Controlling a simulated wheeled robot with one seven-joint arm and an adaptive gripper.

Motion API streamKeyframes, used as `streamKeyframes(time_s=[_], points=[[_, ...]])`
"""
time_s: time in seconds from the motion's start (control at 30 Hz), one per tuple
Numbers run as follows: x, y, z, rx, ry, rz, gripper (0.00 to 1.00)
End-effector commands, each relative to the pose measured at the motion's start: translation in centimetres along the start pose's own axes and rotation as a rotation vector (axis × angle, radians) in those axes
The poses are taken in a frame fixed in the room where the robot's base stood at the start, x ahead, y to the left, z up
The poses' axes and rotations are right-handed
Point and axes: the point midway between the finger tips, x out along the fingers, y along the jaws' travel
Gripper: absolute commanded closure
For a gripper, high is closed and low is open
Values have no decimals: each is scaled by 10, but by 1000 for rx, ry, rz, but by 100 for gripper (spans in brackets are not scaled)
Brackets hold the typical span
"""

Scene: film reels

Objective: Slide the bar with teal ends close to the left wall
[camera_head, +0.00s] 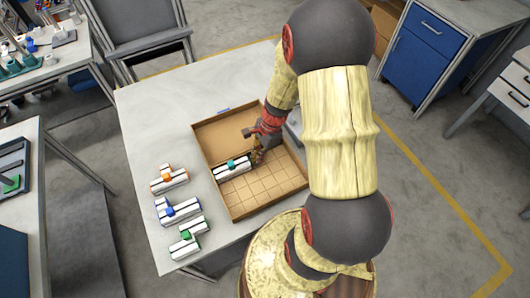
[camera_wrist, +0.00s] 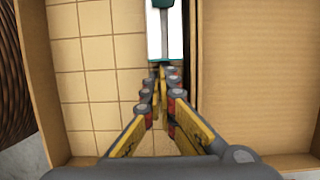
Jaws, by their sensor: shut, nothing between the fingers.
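The white bar with teal ends (camera_head: 225,170) lies in the cardboard tray (camera_head: 285,194), on the gridded floor beside the divider. A teal block sits on its top. In the wrist view the bar (camera_wrist: 157,40) runs up and out of the frame, with a teal strip at its near end. In the head view its far end is close to the tray's left wall. My gripper (camera_wrist: 164,73) is shut and empty at the near end of the bar. I cannot tell whether the fingertips touch it. The gripper shows partly in the head view (camera_head: 256,157).
A plain cardboard compartment (camera_head: 224,133) lies beyond the divider. The gridded floor on the near side is clear.

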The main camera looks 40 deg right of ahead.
Motion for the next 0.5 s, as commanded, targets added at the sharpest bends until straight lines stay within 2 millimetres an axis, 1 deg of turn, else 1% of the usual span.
streamKeyframes(time_s=[0.33,0.5], points=[[0,0,0,1,0,1,100],[-5,0,0,0,0,1,100]])
